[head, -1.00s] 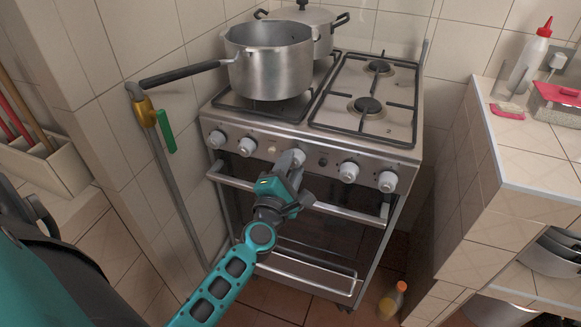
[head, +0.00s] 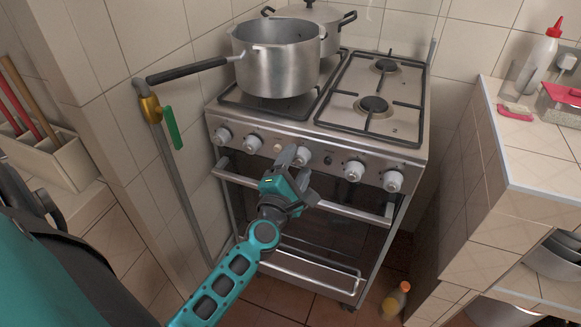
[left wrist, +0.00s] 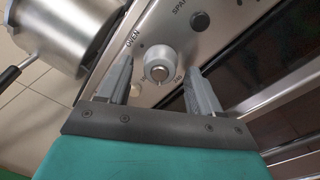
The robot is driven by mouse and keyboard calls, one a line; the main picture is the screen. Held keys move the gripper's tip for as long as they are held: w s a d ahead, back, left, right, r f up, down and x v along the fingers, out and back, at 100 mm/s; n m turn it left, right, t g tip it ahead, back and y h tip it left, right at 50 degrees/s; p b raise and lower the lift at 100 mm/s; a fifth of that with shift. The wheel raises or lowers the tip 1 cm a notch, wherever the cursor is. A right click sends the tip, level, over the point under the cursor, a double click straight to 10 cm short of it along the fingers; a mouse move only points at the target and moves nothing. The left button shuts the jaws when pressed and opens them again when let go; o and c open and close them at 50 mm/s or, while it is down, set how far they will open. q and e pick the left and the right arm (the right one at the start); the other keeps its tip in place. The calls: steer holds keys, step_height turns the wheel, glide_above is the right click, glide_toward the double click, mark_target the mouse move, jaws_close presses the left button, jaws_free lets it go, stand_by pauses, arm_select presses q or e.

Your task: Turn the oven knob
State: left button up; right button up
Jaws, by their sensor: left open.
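The oven knob (left wrist: 158,66) is a round silver-grey knob with the word OVEN printed beside it on the stove's front panel, in the left wrist view. In the head view it appears as the middle knob (head: 303,156) of the row, partly covered by my gripper. My left gripper (head: 292,163) is open in front of the panel. In the left wrist view its two fingers (left wrist: 158,80) stand on either side of the knob, with gaps showing, and nothing is gripped. My right gripper is not in view.
Other knobs (head: 354,171) line the panel. The oven door handle (head: 345,208) runs below it. A pot (head: 275,70) stands on the left burners, its handle reaching left. A gas pipe with green valve lever (head: 173,127) is at left. A tiled counter (head: 530,160) stands right.

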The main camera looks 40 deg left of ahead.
arm_select(q)
steer(key=b+v, duration=0.2)
steer(key=v, duration=1)
steer(key=shift+s, duration=0.4)
steer(key=shift+c, duration=0.7)
jaws_close()
stand_by(0.4)
